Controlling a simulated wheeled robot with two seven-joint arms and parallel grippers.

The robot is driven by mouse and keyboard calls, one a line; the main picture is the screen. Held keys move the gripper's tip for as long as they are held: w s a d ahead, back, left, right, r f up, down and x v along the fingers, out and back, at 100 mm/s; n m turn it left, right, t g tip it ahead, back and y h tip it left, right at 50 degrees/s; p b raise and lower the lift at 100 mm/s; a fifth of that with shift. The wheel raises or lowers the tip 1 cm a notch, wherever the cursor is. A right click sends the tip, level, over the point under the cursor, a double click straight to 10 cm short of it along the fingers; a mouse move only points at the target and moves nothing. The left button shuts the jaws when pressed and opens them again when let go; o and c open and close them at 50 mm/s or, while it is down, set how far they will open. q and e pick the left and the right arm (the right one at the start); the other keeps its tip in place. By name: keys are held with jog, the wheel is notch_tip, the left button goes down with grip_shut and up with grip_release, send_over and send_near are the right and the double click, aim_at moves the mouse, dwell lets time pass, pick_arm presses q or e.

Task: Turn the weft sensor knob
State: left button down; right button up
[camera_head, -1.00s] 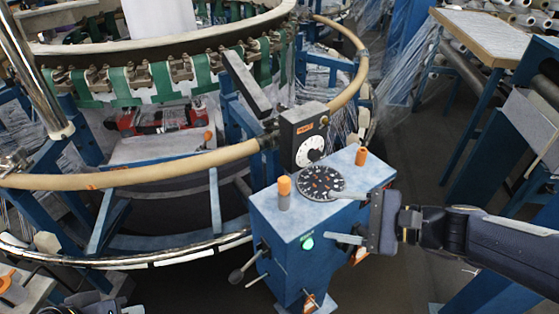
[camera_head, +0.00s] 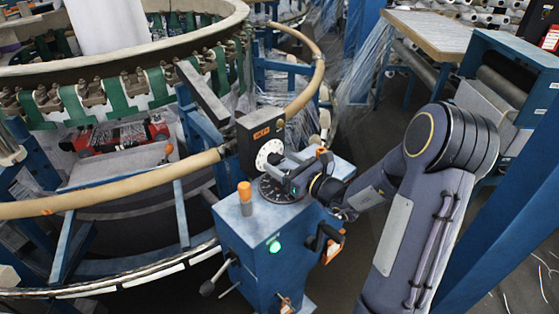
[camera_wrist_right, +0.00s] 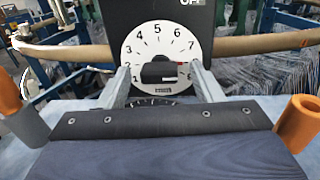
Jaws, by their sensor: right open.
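The weft sensor knob is a black knob (camera_wrist_right: 158,72) at the centre of a white numbered dial (camera_wrist_right: 160,42). The dial sits on the face of a dark box, and also shows in the head view (camera_head: 267,153). My right gripper (camera_head: 281,163) is at the dial, above the blue cabinet top. In the right wrist view, its two fingers (camera_wrist_right: 160,75) stand apart, one on each side of the knob. I see gaps between the fingers and the knob. My left gripper is out of view.
The blue cabinet (camera_head: 238,231) carries an orange-capped post (camera_head: 244,192), a black flat dial (camera_head: 268,189) under my right gripper, and a green light (camera_head: 274,246). A tan hoop rail (camera_head: 115,191) runs beside it. Another orange post (camera_wrist_right: 298,122) stands close right in the wrist view.

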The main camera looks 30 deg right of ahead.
jog(key=shift+w+a, duration=0.15)
jog(key=shift+w, duration=0.15)
jog(key=c, duration=1)
jog(key=shift+f+n+b, duration=0.15)
jog(key=shift+n+b, duration=0.45)
jog(key=shift+b, duration=0.3)
jog(key=n+b, duration=0.3)
jog(key=b, duration=0.1)
jog(key=shift+n+b, duration=0.9)
jog(key=shift+b, duration=0.4)
jog(key=shift+r, duration=0.2)
